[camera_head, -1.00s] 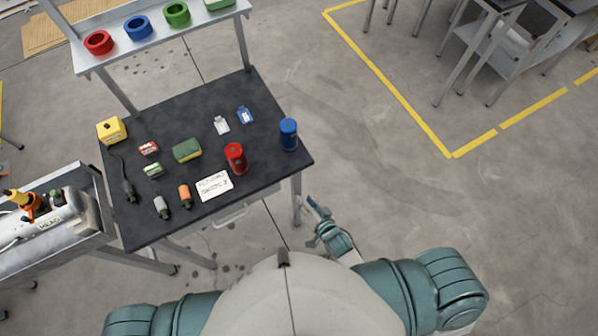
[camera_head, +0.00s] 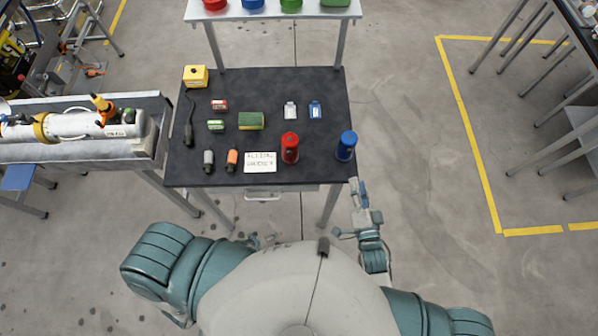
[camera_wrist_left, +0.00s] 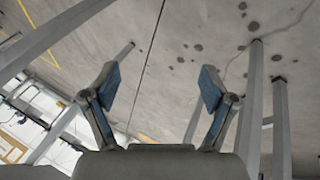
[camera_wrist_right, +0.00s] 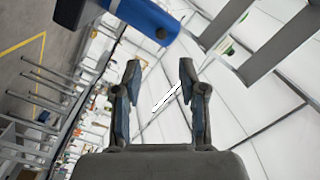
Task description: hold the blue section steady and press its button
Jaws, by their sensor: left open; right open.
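The blue section (camera_head: 346,147) is a blue cylinder standing upright at the right front corner of the dark table (camera_head: 325,95). It also shows in the right wrist view (camera_wrist_right: 145,18), above the fingers and apart from them. A small dark spot shows on its end there; I cannot tell whether it is the button. My right gripper (camera_head: 362,190) is open and empty, just in front of the table's right corner, below the blue section in the head view. It also shows in the right wrist view (camera_wrist_right: 158,85). My left gripper (camera_wrist_left: 155,80) is open and empty, facing bare floor and metal legs.
A red cylinder (camera_head: 290,148) stands left of the blue section. A white card (camera_head: 260,162), orange and grey small cylinders, a green block (camera_head: 251,121) and a yellow box (camera_head: 196,76) are on the table. A shelf (camera_head: 270,12) stands behind.

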